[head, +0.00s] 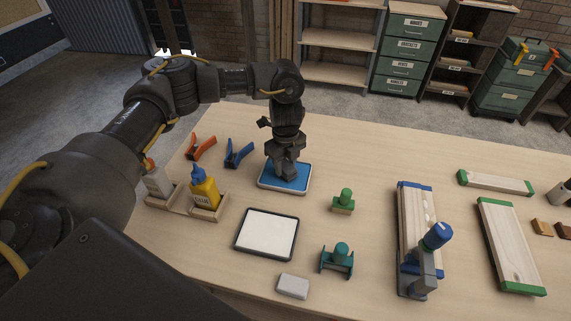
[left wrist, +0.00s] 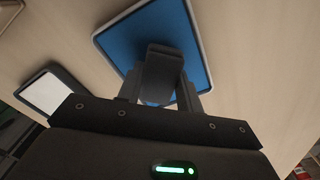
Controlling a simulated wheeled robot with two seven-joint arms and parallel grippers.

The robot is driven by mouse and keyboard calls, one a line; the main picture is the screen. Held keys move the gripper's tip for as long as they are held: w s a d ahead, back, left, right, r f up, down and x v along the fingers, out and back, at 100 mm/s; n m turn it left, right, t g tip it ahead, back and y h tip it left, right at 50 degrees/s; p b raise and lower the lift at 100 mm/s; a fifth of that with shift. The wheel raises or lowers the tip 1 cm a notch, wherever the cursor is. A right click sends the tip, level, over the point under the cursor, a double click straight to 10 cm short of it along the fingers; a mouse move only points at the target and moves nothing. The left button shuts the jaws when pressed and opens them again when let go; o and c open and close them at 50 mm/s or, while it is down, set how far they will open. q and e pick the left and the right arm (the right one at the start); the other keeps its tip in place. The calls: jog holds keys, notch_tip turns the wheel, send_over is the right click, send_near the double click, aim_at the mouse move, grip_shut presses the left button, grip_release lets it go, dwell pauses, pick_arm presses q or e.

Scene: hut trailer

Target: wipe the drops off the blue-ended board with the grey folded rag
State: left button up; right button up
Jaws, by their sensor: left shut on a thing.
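The blue-ended board (head: 407,231) lies right of the table's middle, with pale drops (head: 428,198) along its top. A grey clamp with a blue knob (head: 437,236) stands over its near part and hides some of it. My left gripper (head: 284,172) is over the blue tray (head: 268,181), well left of the board. It is shut on a dark grey thing, seemingly the grey folded rag (left wrist: 160,75), in front of the blue tray (left wrist: 130,42) in the left wrist view. Whether it touches the tray is unclear. My right gripper is not in view.
Between tray and board stand a green-knobbed block (head: 343,202) and a teal-knobbed piece (head: 338,259). A white pad (head: 267,233) and a pale block (head: 292,286) lie nearer. Glue bottles (head: 205,190) stand left. Green-ended boards (head: 510,245) lie right.

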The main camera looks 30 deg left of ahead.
aim_at(285, 165)
pick_arm(q)
jog(key=shift+f+b, duration=0.3)
jog(key=shift+f, duration=0.25)
dwell(0.4)
jog(key=shift+s+f, duration=0.1)
dwell(1.2)
notch_tip(285, 165, up, 7)
jog(key=p, duration=0.8)
dwell(0.4)
dwell(0.4)
